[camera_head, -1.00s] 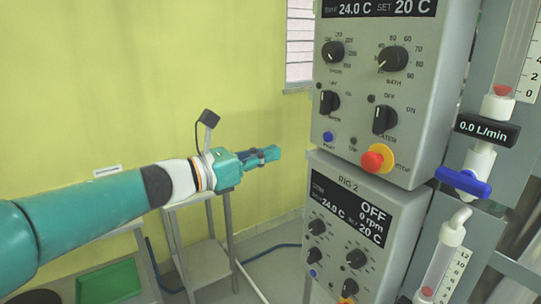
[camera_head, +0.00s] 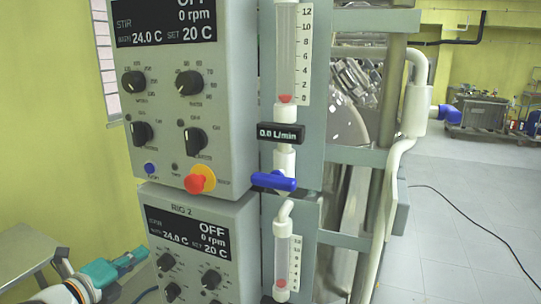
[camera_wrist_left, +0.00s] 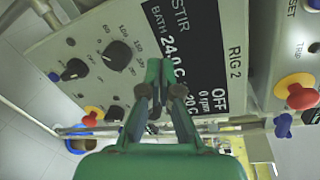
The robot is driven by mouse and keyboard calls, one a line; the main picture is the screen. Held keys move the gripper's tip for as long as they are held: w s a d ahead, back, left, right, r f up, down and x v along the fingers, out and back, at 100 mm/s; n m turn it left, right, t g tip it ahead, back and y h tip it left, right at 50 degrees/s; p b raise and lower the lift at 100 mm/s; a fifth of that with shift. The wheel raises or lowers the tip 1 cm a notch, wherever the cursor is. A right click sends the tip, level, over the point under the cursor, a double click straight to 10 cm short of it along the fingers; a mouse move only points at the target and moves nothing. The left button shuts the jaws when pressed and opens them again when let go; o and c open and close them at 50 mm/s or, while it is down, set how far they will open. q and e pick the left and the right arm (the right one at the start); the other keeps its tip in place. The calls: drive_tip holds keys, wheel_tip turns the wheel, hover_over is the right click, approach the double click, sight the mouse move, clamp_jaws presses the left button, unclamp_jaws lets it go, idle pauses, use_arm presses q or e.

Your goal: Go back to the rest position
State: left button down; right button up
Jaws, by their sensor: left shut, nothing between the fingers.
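My left gripper (camera_head: 132,262) is at the lower left of the head view, teal, its fingers pointing right toward the lower control box. In the left wrist view its fingers (camera_wrist_left: 158,75) are closed together and hold nothing. Behind them is the RIG 2 control box (camera_wrist_left: 120,55) with dark knobs and a display reading OFF and 0 rpm. The same lower box (camera_head: 190,245) shows in the head view, to the right of the gripper. I cannot tell the gap between fingers and panel. My right gripper is not in view.
The upper control box (camera_head: 190,110) carries a red stop knob (camera_head: 195,183). To its right are a flowmeter (camera_head: 287,50) and a blue valve handle (camera_head: 273,181) on a grey frame. A bench (camera_head: 25,250) stands at the left. Open floor (camera_head: 460,210) lies at the right.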

use_arm(q)
drive_tip(key=s+d+f+n+g, duration=0.2)
drive_tip(key=s+d+f+n, duration=0.15)
drive_tip(key=f+n, duration=0.45)
drive_tip(key=s+d+f+n+g, duration=0.2)
drive_tip(key=d+f+n+g, duration=0.15)
drive_tip(key=f, duration=0.85)
drive_tip(key=s+d+f+n+g, duration=0.2)
drive_tip(key=d+f+n, duration=0.2)
drive_tip(key=f+n, duration=0.45)
drive_tip(key=s+d+f+n+g, duration=0.3)
drive_tip(key=s+f, duration=0.4)
drive_tip(key=s, duration=0.3)
drive_tip(key=s+d+f+n+g+y, duration=0.1)
drive_tip(key=s+d+f+n+g, duration=0.2)
drive_tip(key=s+f+n, duration=0.3)
drive_tip(key=s+f+g, duration=0.1)
drive_tip(key=s, duration=0.2)
drive_tip(key=shift+s+d+f, duration=0.25)
drive_tip(key=shift+s+f, duration=0.1)
drive_tip(key=shift+s, duration=0.05)
